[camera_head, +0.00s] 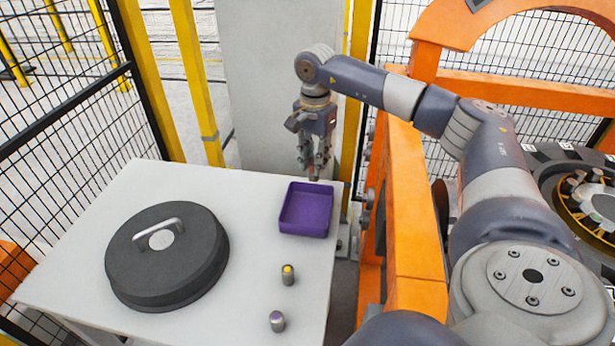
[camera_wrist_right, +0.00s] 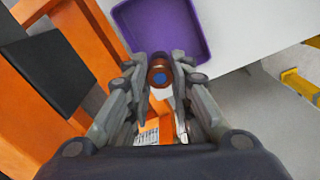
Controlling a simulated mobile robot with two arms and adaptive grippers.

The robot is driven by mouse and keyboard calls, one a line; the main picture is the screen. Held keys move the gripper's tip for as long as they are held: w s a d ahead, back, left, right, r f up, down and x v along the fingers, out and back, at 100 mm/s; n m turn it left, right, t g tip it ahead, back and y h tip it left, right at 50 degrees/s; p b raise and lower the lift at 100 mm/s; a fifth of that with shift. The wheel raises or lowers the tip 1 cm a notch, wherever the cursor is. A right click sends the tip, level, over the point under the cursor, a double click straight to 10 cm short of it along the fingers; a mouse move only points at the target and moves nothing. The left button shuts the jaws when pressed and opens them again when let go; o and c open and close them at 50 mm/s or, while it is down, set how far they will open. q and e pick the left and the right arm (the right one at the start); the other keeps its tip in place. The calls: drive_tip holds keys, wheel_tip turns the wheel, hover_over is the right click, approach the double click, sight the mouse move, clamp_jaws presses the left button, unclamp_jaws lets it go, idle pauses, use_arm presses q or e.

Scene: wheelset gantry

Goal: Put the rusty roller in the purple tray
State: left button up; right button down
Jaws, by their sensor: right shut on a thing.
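The purple tray (camera_head: 306,222) is on the white table near its right edge and looks empty. It also shows at the top of the right wrist view (camera_wrist_right: 163,22). My right gripper (camera_head: 314,172) is above the table's far right corner, just behind the tray in the head view. The roller (camera_head: 314,175) is partly hidden by the fingers. It is held outside the tray, beside its rim. My left gripper is not in view.
An orange frame (camera_head: 415,230) rises right of the table. A pale column (camera_head: 270,90) stands behind.

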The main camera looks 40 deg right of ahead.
wheel_tip(320, 180, down, 4)
drive_tip(key=b, duration=0.2)
drive_tip(key=shift+r+b, duration=0.1)
drive_tip(key=shift+b, duration=0.25)
drive_tip(key=shift+d+f+b, duration=0.1)
drive_tip(key=shift+f+b, duration=0.2)
drive_tip(key=shift+f, duration=0.1)
drive_tip(key=c, duration=1.3)
unclamp_jaws()
wheel_tip(320, 180, up, 12)
drive_tip(key=shift+r, duration=0.1)
